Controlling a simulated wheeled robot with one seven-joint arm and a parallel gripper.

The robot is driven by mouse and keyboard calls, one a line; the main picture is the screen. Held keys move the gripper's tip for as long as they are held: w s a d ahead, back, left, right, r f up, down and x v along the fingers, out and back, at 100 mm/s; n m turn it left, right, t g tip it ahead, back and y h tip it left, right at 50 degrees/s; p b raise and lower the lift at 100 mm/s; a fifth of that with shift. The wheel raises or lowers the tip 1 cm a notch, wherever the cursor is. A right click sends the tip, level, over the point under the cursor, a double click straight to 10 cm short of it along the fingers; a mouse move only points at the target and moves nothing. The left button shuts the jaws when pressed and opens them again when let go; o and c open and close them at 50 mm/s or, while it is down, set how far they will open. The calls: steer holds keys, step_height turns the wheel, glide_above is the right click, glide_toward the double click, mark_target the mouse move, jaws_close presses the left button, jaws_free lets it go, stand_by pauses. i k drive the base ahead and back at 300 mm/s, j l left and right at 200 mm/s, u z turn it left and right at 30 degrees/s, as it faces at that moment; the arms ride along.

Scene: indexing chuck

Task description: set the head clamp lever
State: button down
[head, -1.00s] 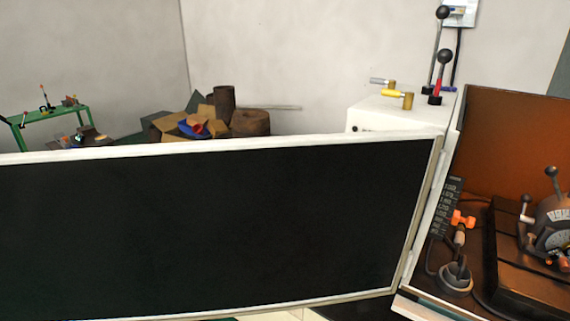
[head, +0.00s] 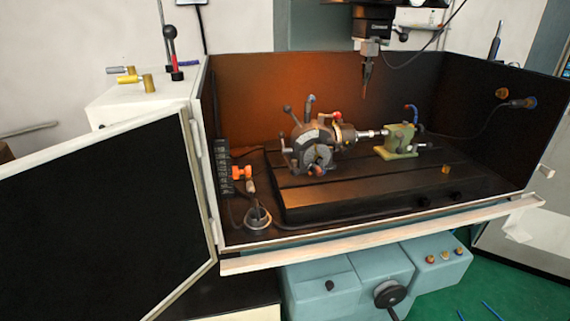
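The indexing head (head: 318,150) is a grey unit with a round graduated face. It sits on the dark slotted table inside the machine enclosure, in the middle of the head view. Several levers stand out from it: a dark ball-ended lever (head: 291,115) at its upper left, a lever with a blue-grey grip (head: 310,104) on top, and a red-tipped one (head: 337,118) at the right. I cannot tell which of these is the clamp lever. The chuck (head: 347,134) points right towards a green tailstock (head: 397,140). My gripper is not in view.
An open dark door panel (head: 100,215) with a white frame fills the left. A spindle with a tool (head: 367,75) hangs above the table (head: 390,185). A pale front ledge (head: 380,243) edges the enclosure. Green floor shows at lower right. The enclosure's front is open.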

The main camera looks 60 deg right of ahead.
mark_target(294, 171)
steer(key=z, duration=1.55)
steer(key=i, duration=0.35)
